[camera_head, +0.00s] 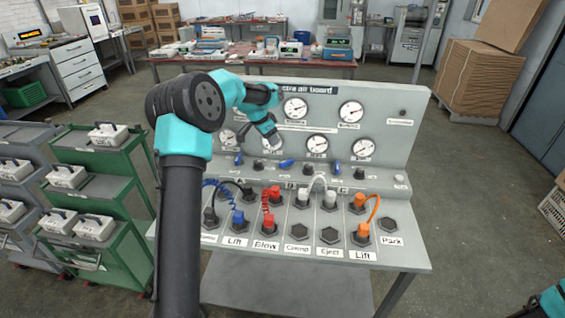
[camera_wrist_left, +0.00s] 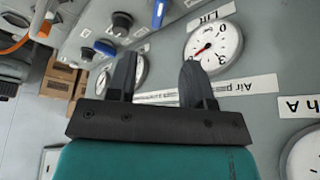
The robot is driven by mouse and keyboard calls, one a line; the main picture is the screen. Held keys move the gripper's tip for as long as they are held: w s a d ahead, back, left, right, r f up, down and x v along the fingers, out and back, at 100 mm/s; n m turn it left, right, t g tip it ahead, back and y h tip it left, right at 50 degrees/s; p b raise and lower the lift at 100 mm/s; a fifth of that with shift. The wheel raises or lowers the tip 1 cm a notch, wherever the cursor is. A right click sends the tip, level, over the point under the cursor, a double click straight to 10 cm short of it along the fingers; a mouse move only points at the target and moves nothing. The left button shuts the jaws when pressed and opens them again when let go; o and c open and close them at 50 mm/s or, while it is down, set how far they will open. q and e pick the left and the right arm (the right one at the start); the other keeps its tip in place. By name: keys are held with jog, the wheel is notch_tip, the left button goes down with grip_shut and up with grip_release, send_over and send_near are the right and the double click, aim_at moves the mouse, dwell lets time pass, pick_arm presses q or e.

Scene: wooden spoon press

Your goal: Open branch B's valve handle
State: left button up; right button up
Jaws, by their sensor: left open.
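The grey air board (camera_head: 385,92) carries a row of small blue valve handles below its gauges. One blue handle (camera_head: 287,163) lies crosswise, right of my left gripper; others are a left blue handle (camera_head: 238,159) and a right blue handle (camera_head: 335,168). The branch letters are too small to tell surely which is B's. My left gripper (camera_head: 274,142) is open and empty in front of the gauges, above the handle row.
Gauges include a Lift gauge (camera_wrist_left: 213,48). A green cart (camera_head: 125,255) stands left. Part of my right arm shows bottom right.

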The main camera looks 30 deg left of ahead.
aim_at(283, 162)
pick_arm(q)
jog(key=x, duration=1.4)
jog(key=shift+f, duration=0.4)
grip_shut()
